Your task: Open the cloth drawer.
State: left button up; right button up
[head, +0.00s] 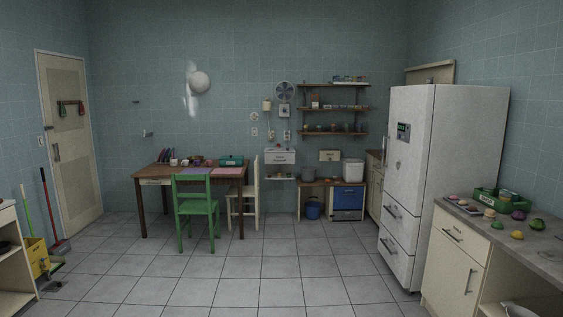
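Several drawer fronts show, all looking closed, and no label tells me which is the cloth drawer. One cream drawer (460,240) with a bar handle is under the right counter top, above a cupboard door. A small white drawer unit (280,157) with a dark handle hangs on the back wall. The wooden table has a pale drawer front (155,181) under its left end. No cloth is clearly visible. Neither of my grippers is in view.
A green chair (196,208) and a cream chair (246,200) stand at the table. A white fridge (412,150) is on the right, next to the counter (545,262) with a green crate (499,201). A yellow bucket (38,256) is at left. The middle tiled floor (250,285) is clear.

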aim_at(283, 157)
jog(key=i, duration=6.25)
jog(key=i+u, duration=0.2)
jog(key=i, duration=0.95)
jog(key=i+l+u, duration=0.1)
jog(key=i+u, duration=0.15)
jog(key=i, duration=0.9)
jog(key=i+l+u, duration=0.2)
jog(key=i, duration=0.2)
